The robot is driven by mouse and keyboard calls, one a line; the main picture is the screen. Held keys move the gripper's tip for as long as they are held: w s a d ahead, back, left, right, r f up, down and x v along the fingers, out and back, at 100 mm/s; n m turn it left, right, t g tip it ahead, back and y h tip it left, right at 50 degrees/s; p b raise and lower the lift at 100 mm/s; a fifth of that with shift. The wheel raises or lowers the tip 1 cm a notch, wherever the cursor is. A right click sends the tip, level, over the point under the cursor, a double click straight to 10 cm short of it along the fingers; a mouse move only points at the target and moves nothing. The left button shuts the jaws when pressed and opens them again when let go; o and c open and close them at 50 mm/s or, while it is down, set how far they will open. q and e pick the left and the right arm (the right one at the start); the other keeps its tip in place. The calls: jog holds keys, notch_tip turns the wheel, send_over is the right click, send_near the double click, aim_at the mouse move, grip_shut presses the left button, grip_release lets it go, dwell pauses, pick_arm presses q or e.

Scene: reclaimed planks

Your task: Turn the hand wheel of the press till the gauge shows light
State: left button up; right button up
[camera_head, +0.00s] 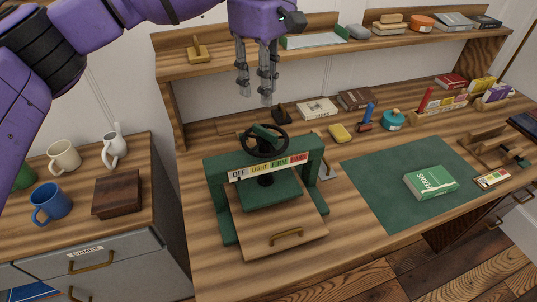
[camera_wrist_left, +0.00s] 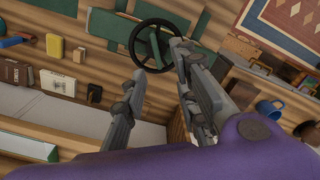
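The green press (camera_head: 217,190) stands at the left of the workbench. My right gripper is not in view.
A shelf (camera_head: 345,48) runs behind the left gripper. A green mat (camera_head: 375,183) with a green book (camera_head: 430,182) lies right of the press. A yellow block (camera_head: 339,133) and small books sit behind. Mugs (camera_head: 50,203) and a wooden box (camera_head: 117,194) stand on the left cabinet.

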aim_at(265, 129)
pick_arm(q)
jog(key=f+p, duration=0.1)
jog(key=f, duration=0.1)
jog(key=f+p, duration=0.1)
jog(key=f, duration=0.2)
jog(key=shift+w+d+p, duration=0.1)
jog(key=shift+w+p, duration=0.1)
jog(key=shift+p, duration=0.1)
notch_tip(265, 129, down, 5)
jog(key=shift+f+p, duration=0.1)
jog(key=shift+p, duration=0.2)
jog(key=shift+f, duration=0.65)
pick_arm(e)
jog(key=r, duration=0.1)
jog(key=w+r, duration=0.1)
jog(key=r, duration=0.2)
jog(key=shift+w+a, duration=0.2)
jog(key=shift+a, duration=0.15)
pick_arm(q)
grip_shut()
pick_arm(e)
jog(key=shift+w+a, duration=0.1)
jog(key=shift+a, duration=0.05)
